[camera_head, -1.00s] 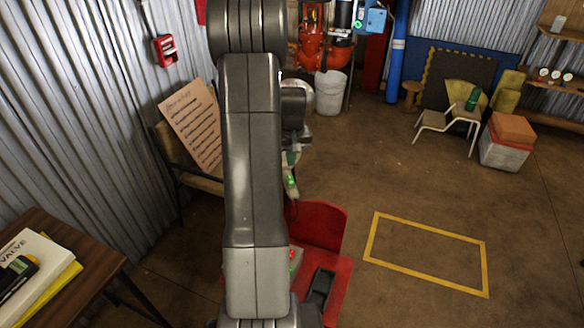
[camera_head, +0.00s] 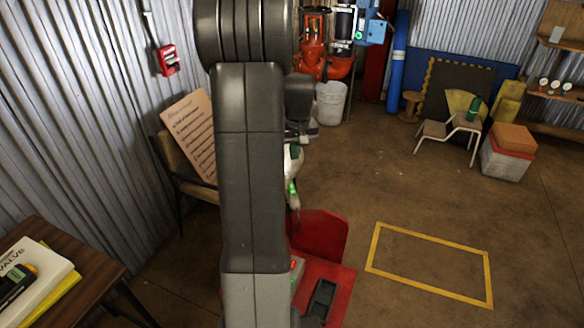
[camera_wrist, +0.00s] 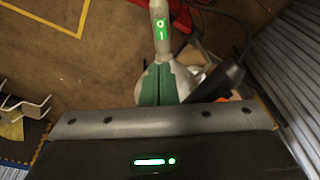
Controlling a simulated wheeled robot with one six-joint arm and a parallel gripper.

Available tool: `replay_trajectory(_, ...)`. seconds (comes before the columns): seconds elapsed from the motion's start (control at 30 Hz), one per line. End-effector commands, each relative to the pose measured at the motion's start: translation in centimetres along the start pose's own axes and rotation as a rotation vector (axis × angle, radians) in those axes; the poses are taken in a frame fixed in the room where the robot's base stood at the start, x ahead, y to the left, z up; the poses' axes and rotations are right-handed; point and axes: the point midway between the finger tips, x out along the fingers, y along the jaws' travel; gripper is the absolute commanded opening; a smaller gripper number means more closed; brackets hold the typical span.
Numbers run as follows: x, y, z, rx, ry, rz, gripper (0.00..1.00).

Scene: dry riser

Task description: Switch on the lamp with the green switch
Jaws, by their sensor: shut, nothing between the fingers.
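The lamp shows in the wrist view as a pale rounded head (camera_wrist: 185,84) with a pale handle running up from it. The green switch (camera_wrist: 161,28) sits on this handle, bright green with white marks. In the head view the green switch (camera_head: 292,192) glows beside my arm, below the white lamp head (camera_head: 291,165). My gripper (camera_wrist: 160,70) has its two green fingers together and empty, over the lamp head and short of the switch in the picture. Whether they touch the lamp I cannot tell. My arm hides part of this area in the head view.
A red platform (camera_head: 322,237) with a black tray lies below the lamp. A wooden table (camera_head: 97,268) with books stands at left, a chair with a paper sign (camera_head: 192,135) behind it. A yellow floor outline (camera_head: 430,231) encloses clear floor at right.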

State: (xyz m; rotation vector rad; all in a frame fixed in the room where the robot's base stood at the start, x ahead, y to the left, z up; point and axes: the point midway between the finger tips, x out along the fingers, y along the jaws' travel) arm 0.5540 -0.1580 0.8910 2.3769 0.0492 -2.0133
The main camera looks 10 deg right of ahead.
Motion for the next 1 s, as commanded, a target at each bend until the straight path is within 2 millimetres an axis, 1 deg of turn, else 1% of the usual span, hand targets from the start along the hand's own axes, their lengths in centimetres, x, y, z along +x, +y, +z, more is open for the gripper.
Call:
replay_trajectory(0.1, 0.1, 0.2, 0.4, -0.014, 0.025, -0.002, 0.00)
replay_trajectory(0.37, 0.0, 0.2, 0.4, -0.016, 0.026, -0.003, 0.00)
replay_trajectory(0.47, 0.3, 0.2, 0.4, -0.015, 0.025, -0.003, 0.00)
replay_trajectory(0.53, 0.9, 0.2, 0.4, -0.015, 0.024, -0.003, 0.00)
replay_trajectory(0.67, 3.1, 0.2, 0.4, -0.015, 0.022, -0.004, 0.00)
replay_trajectory(1.0, 10.3, 0.2, 0.2, -0.014, 0.022, -0.004, 0.00)
